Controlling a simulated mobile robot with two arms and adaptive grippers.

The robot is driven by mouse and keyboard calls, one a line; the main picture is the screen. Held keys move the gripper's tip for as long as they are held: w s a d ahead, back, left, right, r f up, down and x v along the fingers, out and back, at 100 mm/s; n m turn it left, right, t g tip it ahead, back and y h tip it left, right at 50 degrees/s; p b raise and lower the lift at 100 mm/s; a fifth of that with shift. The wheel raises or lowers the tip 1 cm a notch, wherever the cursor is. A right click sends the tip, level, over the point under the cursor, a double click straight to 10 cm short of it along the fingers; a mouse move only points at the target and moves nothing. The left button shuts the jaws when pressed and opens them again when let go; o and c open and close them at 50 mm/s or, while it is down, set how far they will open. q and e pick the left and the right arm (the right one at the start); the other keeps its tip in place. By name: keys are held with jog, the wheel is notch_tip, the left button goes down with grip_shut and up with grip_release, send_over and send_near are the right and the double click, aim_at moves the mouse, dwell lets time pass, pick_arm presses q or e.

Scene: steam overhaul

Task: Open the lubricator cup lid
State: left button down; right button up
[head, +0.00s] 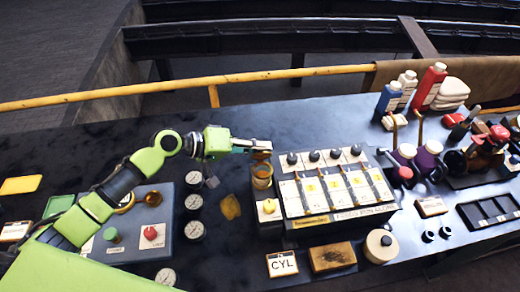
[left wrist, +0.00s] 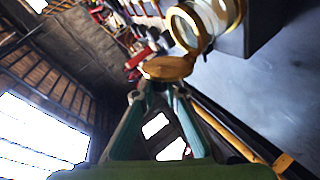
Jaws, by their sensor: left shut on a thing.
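The lubricator cup (head: 262,178) is a small amber glass cup with a brass rim, at the left end of the lubricator box. In the left wrist view the cup (left wrist: 212,14) shows its clear glass and brass ring at the top. Its brass lid (left wrist: 168,68) stands tilted away from the ring, joined near one edge. In the head view the lid (head: 261,154) is above the cup, partly hidden by the gripper. My left gripper (head: 258,147) is shut on the lid's edge, with its green fingers (left wrist: 158,92) on it. My right gripper is not in view.
The lubricator box (head: 335,187) with several black knobs stands right of the cup. Gauges (head: 194,203) and a grey panel (head: 130,225) lie left, under my arm. A CYL card (head: 282,263) lies in front. A yellow rail (head: 190,86) runs behind the bench.

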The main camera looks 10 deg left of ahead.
pick_arm(q)
jog(key=shift+w+a+f+n+g+h, duration=0.2)
jog(key=shift+w+n+g, duration=0.2)
jog(key=shift+n+g, duration=0.2)
jog(key=shift+w+a+f+n+g+h, duration=0.1)
jog(key=shift+w+f+n+g+h, duration=0.1)
jog(key=shift+w+n+g, duration=0.4)
jog(key=shift+s, duration=0.2)
jog(key=c, duration=2.1)
grip_release()
jog(key=shift+w+d, duration=0.1)
